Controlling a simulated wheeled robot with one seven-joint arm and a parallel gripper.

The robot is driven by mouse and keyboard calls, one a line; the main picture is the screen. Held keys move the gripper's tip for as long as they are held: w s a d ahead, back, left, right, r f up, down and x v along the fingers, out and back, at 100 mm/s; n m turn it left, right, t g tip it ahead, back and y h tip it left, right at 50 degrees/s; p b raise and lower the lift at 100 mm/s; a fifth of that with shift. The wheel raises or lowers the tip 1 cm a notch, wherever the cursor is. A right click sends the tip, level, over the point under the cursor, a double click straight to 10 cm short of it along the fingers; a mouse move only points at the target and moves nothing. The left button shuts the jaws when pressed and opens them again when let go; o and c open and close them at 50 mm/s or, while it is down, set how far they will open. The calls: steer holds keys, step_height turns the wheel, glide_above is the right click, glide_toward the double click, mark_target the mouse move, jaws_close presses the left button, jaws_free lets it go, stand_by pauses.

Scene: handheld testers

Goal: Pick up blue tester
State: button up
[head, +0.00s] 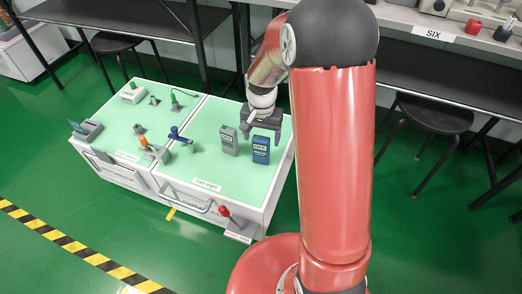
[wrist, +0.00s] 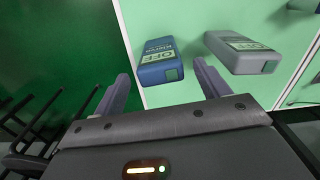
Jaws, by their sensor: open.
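The blue tester (head: 261,149) stands upright on the pale green top of the right cart, with a light label on its front. It also shows in the wrist view (wrist: 160,65), where a label reading "OFF" faces up in the picture. A grey tester (head: 229,140) of like shape stands just left of it in the head view, and right of it in the wrist view (wrist: 243,54). My gripper (head: 263,138) is open and empty, close above and behind the blue tester. In the wrist view, the blue tester lies ahead between my two fingers (wrist: 163,88), apart from both.
The right cart (head: 210,171) adjoins a left cart (head: 115,126) holding several small tools and stands. A blue-handled tool (head: 179,135) is left of the testers. A red-knobbed lever (head: 224,211) is at the cart's front. Stools and benches stand behind and right.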

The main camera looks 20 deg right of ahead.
mark_target(261, 145)
step_height(261, 145, down, 4)
steer(key=shift+a+f, duration=0.1)
steer(key=shift+f, duration=0.1)
steer(key=shift+c, duration=0.3)
steer(key=c, duration=1.1)
steer(key=shift+o, duration=0.2)
steer(key=shift+r, duration=0.15)
